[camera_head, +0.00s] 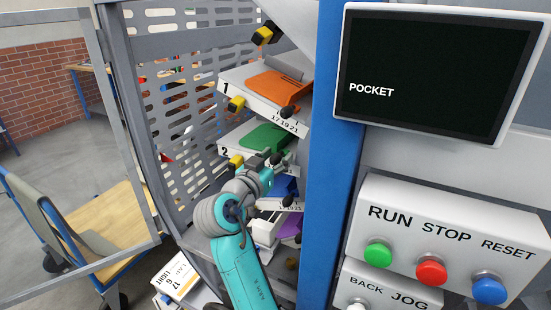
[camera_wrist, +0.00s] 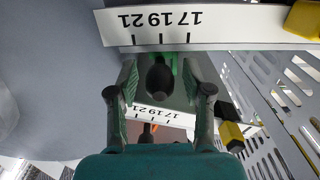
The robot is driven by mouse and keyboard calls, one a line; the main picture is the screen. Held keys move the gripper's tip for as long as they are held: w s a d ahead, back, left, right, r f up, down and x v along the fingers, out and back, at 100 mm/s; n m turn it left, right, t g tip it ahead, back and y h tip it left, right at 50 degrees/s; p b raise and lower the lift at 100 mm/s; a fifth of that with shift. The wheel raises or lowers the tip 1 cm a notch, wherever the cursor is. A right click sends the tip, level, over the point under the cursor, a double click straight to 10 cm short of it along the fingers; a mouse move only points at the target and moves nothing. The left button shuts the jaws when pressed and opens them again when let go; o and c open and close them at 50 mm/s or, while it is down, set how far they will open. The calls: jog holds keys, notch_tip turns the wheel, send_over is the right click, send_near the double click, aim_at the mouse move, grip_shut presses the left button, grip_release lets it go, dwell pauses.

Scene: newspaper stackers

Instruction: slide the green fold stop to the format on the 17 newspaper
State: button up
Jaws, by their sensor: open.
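The green fold stop (camera_head: 268,138) lies on the white pocket shelf marked 2 in the head view. Its front is partly hidden by my gripper (camera_head: 274,163). In the wrist view a black knob (camera_wrist: 160,75) with a bit of green beside it stands between the two fingers of my gripper (camera_wrist: 160,90). The fingers are open, one on each side, with a gap to the knob. A white scale (camera_wrist: 160,22) with 17, 19 and 21 shows upside down above; the knob appears roughly below its middle tick. A newspaper (camera_head: 176,278) marked 17 lies at the lower left.
An orange stop (camera_head: 275,88) sits on pocket 1 above. Blue (camera_head: 285,187) and purple (camera_head: 290,228) stops are below. A blue post (camera_head: 335,150) stands right of the pockets. A perforated panel (camera_head: 180,80) is on the left. Yellow-black clamps (camera_head: 236,104) stick out at the pockets.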

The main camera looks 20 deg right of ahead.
grip_shut()
jog(key=shift+w+a, duration=0.8)
jog(key=shift+a, duration=0.05)
grip_release()
jog(key=shift+w+a, duration=0.1)
jog(key=v, duration=1.2)
